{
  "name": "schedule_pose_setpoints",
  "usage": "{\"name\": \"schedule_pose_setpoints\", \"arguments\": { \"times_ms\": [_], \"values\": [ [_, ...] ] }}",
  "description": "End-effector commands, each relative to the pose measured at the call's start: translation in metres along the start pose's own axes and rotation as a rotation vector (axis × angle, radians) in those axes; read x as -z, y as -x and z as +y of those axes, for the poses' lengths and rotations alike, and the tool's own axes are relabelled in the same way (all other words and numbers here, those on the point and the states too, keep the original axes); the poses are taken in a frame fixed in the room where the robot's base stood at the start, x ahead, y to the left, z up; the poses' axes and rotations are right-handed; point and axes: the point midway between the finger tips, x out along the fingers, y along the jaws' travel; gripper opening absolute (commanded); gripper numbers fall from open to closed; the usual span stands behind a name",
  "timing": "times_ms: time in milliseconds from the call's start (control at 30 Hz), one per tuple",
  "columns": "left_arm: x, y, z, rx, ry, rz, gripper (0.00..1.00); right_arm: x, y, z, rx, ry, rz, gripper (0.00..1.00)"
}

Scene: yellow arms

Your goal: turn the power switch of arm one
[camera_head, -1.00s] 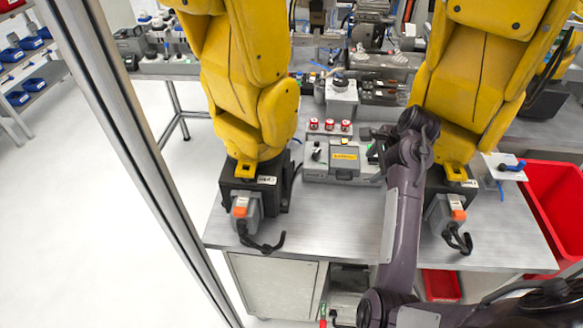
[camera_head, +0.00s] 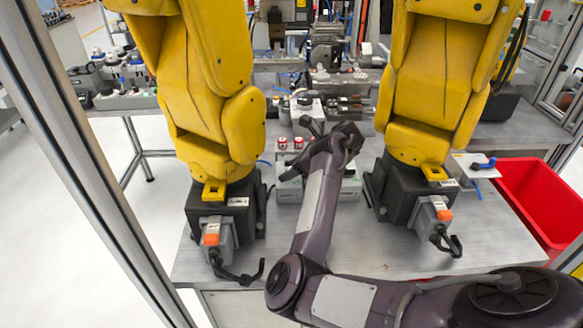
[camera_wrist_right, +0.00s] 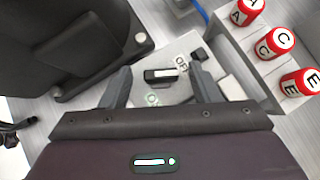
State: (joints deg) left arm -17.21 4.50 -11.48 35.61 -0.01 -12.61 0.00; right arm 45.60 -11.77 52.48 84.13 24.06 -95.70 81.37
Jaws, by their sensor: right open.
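A grey control box (camera_head: 345,192) stands on the table between the bases of the two yellow arms. My right arm covers most of it in the head view. In the right wrist view, the power switch (camera_wrist_right: 161,75) is a dark rotary handle with a white-marked end, between an OFF label (camera_wrist_right: 183,65) and a green ON label (camera_wrist_right: 152,99). My right gripper (camera_wrist_right: 161,82) is open, with one finger on each side of the handle and visible gaps to both. In the head view my right gripper (camera_head: 290,170) is over the box's left part. My left gripper is not in view.
The left yellow arm's black base (camera_head: 225,207) stands close to the box; the right base (camera_head: 395,187) is opposite. A red bin (camera_head: 540,205) is at the right.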

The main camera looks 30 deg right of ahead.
Motion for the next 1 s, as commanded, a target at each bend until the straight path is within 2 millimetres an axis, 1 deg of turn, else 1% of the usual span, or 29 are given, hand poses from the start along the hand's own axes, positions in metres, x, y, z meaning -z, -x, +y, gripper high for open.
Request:
{"name": "schedule_pose_setpoints", "arguments": {
  "times_ms": [100, 300, 633, 667, 767, 867, 1000],
  "values": [
    [0.0, 0.0, 0.0, 0.0, 0.0, 0.0, 0.36, 0.0, -0.004, 0.0, 0.001, 0.002, 0.0, 0.56],
    [0.0, 0.0, 0.0, 0.0, 0.0, 0.0, 0.36, 0.0, -0.004, 0.0, 0.002, 0.002, 0.0, 0.56],
    [0.0, 0.0, 0.0, 0.0, 0.0, 0.0, 0.36, 0.0, -0.004, 0.0, 0.001, 0.002, 0.001, 0.13],
    [0.0, 0.0, 0.0, 0.0, 0.0, 0.0, 0.36, 0.0, -0.004, 0.0, 0.001, 0.002, 0.001, 0.12],
    [0.0, 0.002, 0.0, 0.0, 0.0, -0.001, 0.36, -0.001, -0.003, -0.001, -0.009, 0.011, 0.002, 0.12],
    [0.001, 0.011, -0.001, 0.001, 0.0, -0.001, 0.36, -0.002, -0.001, -0.003, -0.052, 0.053, 0.003, 0.12],
    [0.002, 0.025, -0.001, 0.001, 0.0, -0.002, 0.36, -0.004, 0.0, -0.004, -0.161, 0.16, 0.003, 0.12]
  ]
}}
